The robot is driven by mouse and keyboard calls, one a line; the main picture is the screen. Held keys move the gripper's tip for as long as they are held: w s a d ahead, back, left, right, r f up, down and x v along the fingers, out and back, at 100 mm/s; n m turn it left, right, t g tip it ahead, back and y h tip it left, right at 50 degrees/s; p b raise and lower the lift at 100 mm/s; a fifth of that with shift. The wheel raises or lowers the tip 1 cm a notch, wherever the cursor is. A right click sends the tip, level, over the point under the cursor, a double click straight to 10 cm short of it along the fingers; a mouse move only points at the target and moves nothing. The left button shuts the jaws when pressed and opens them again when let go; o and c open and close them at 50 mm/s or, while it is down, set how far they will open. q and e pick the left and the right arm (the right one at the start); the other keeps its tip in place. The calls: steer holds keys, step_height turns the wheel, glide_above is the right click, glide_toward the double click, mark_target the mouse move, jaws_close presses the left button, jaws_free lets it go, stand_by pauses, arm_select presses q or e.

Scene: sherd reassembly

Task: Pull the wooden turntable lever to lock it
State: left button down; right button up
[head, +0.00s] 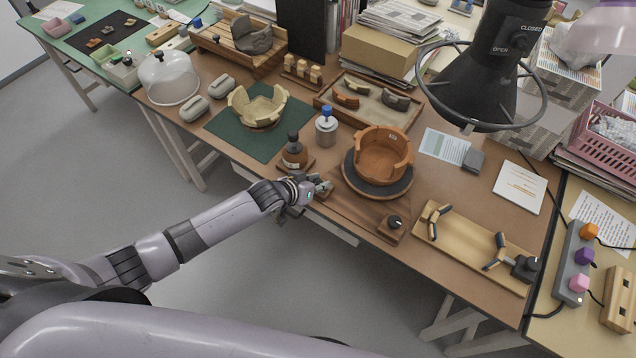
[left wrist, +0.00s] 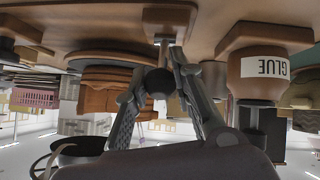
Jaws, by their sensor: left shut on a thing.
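The wooden turntable base (head: 352,212) lies on the brown table, with a dark round disc (head: 350,184) on it. An orange-brown, broken-rimmed pot (head: 383,158) stands on the disc. My left gripper (head: 321,189) is at the base's left end. In the left wrist view, which is upside down, my left gripper (left wrist: 160,78) is shut around the dark ball knob of the lever (left wrist: 159,82). The lever's light metal stem shows beside the knob. In the head view my gripper largely hides the lever, and I cannot tell its locked state. My right gripper is not in view.
A brown glue bottle (head: 294,153) stands close behind my left gripper; a blue-topped jar (head: 326,127) is beyond it. A small block with a black dial (head: 394,222) is at the base's right end. A wooden board (head: 470,250) lies further right.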

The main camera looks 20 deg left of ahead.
arm_select(q)
steer(key=c, duration=1.8)
jaws_free()
steer(key=shift+c, duration=0.2)
steer(key=o, duration=0.5)
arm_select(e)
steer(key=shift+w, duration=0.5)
arm_select(q)
steer(key=shift+s, duration=0.1)
steer(key=v, duration=1.2)
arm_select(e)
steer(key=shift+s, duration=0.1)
